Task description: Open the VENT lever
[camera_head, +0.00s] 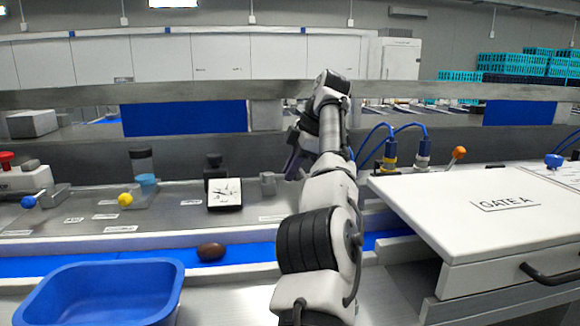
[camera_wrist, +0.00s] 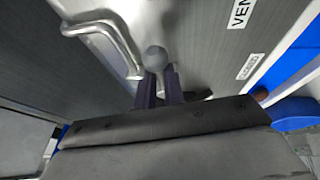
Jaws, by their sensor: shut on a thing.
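In the wrist view, a grey ball knob (camera_wrist: 154,57) shows right between my fingertips, beside a bent metal pipe. It appears to be the vent lever's end. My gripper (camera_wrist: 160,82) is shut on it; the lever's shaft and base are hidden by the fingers. A white label (camera_wrist: 241,12) reading "VEN", cut off by the frame edge, lies on the grey panel to the right. In the head view, my gripper (camera_head: 294,160) reaches down to the back of the grey counter, left of the white GATE A cover. The lever cannot be made out there.
The bent metal pipe (camera_wrist: 108,30) runs close to my fingers. The GATE A cover (camera_head: 480,205) stands right of my arm. A blue belt (camera_head: 245,254) with a brown date (camera_head: 211,251) and a blue tub (camera_head: 100,292) lie in front. A yellow-knobbed lever (camera_head: 125,199) is at left.

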